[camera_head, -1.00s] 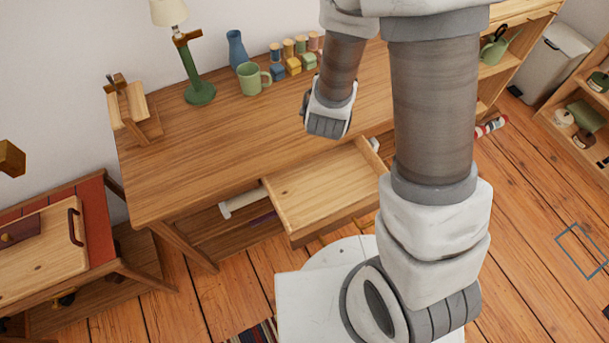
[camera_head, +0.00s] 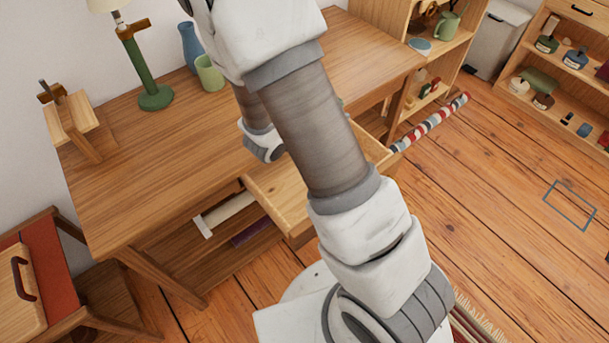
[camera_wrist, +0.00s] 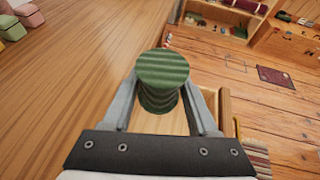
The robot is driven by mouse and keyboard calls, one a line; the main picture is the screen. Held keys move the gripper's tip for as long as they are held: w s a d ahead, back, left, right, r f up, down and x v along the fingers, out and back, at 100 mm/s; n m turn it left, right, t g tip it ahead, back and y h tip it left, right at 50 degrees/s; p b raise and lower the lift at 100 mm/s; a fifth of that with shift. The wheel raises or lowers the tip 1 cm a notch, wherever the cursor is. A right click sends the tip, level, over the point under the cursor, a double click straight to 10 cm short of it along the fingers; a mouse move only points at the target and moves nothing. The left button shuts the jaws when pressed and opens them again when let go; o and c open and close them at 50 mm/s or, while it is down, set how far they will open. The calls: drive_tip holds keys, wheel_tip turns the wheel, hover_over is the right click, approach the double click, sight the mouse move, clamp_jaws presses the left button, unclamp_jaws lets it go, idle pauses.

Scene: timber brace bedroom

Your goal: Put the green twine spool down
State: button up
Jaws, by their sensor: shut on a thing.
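The green twine spool (camera_wrist: 163,70) has darker green bands and stands between the two fingers of my gripper (camera_wrist: 165,88) in the wrist view. My gripper is shut on it. Behind and below it lies the pale floor of the open desk drawer (camera_wrist: 168,122); how high the spool hangs over it I cannot tell. In the head view the drawer (camera_head: 272,192) is pulled out from the wooden desk (camera_head: 160,160). My arm hides the spool and my fingers there.
Coloured blocks (camera_wrist: 12,27) show at the wrist view's upper left. The desk's left and middle are mostly bare. Shelves (camera_head: 565,85) stand at right.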

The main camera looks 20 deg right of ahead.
drive_tip(key=f+m+g+b, duration=0.1)
drive_tip(key=f+b, duration=0.1)
drive_tip(key=f, duration=0.3)
drive_tip(key=s+d+f+b, duration=0.1)
drive_tip(key=f+b, duration=0.1)
drive_tip(key=f, duration=0.3)
drive_tip(key=s+f+m+g+h+b, duration=0.1)
drive_tip(key=f+b, duration=0.2)
drive_tip(key=f, duration=0.2)
drive_tip(key=shift+s+d+f+m+g, duration=0.2)
drive_tip(key=shift+d+f+m+g, duration=0.1)
drive_tip(key=shift+f, duration=0.3)
drive_tip(key=o, duration=1.4)
drive_tip(key=shift+r, duration=0.1)
drive_tip(key=shift+c, duration=0.2)
drive_tip(key=shift+r, duration=0.1)
